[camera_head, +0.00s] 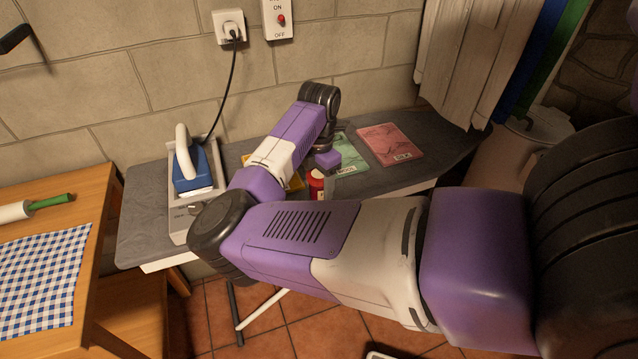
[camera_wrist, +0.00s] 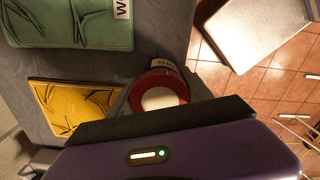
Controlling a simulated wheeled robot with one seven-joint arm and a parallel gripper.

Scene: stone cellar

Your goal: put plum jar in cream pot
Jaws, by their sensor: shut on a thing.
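A red jar (camera_head: 316,186) with a pale label stands low at the ironing board's front edge, partly hidden behind my arm. I take it for the plum jar, but its label cannot be read. In the wrist view the jar (camera_wrist: 151,79) shows a red rim around a pale round top, between the dark fingers. My gripper (camera_wrist: 160,90) is shut on it; it is small and mostly hidden in the head view (camera_head: 320,170). Whether the jar touches the board is unclear. I cannot make out a cream pot in either view.
The grey ironing board (camera_head: 440,152) bears a blue iron (camera_head: 199,168), a green packet (camera_head: 349,160), a red packet (camera_head: 390,144) and a yellow packet (camera_wrist: 65,104). A wooden table (camera_head: 95,190) with checked cloth stands left. A pale bin (camera_head: 548,126) stands right.

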